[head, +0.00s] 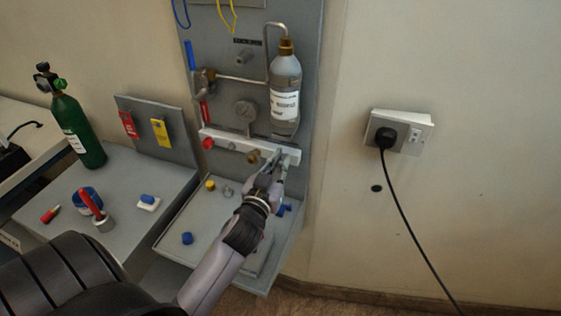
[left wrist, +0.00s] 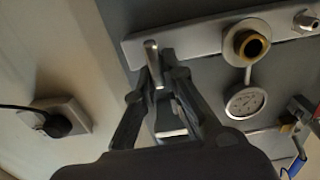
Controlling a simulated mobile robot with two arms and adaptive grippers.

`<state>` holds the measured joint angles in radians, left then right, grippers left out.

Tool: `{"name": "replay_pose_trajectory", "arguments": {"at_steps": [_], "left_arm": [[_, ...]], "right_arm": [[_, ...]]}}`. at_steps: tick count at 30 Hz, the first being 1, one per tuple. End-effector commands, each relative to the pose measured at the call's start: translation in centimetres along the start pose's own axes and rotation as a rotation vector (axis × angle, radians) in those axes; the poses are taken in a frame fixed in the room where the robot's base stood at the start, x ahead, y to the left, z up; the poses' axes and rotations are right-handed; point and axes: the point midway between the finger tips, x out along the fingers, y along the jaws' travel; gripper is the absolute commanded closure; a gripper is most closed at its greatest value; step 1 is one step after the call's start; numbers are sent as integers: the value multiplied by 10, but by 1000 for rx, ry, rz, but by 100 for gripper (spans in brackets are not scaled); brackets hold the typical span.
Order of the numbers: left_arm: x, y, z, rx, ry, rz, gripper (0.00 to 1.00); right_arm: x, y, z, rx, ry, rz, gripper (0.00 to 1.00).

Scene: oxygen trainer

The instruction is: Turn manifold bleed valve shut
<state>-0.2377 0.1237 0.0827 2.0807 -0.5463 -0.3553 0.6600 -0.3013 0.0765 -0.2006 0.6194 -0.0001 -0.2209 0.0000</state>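The pale manifold bar (head: 228,143) runs across the lower part of the grey panel. It also shows in the left wrist view (left wrist: 200,37). A small metal lever (left wrist: 152,52), which looks like the bleed valve handle, sticks out near the bar's end. My left gripper (head: 276,158) is at the right end of the bar. In the left wrist view its fingers (left wrist: 158,72) close in on both sides of the lever and appear to touch it. The fingers hide the lever's base in the head view. My right gripper is not in view.
A brass fitting (left wrist: 250,44) and a gauge (left wrist: 245,101) are beside the lever. A clear bottle (head: 286,90) hangs just above the bar. Below is a grey tray (head: 212,225) with small knobs. A green cylinder (head: 78,130) stands left; a wall socket (head: 413,130) is right.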

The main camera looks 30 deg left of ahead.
Motion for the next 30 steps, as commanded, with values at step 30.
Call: {"name": "replay_pose_trajectory", "arguments": {"at_steps": [30], "left_arm": [[0,5,-1,225,0,0,100]], "right_arm": [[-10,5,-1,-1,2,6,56]]}}
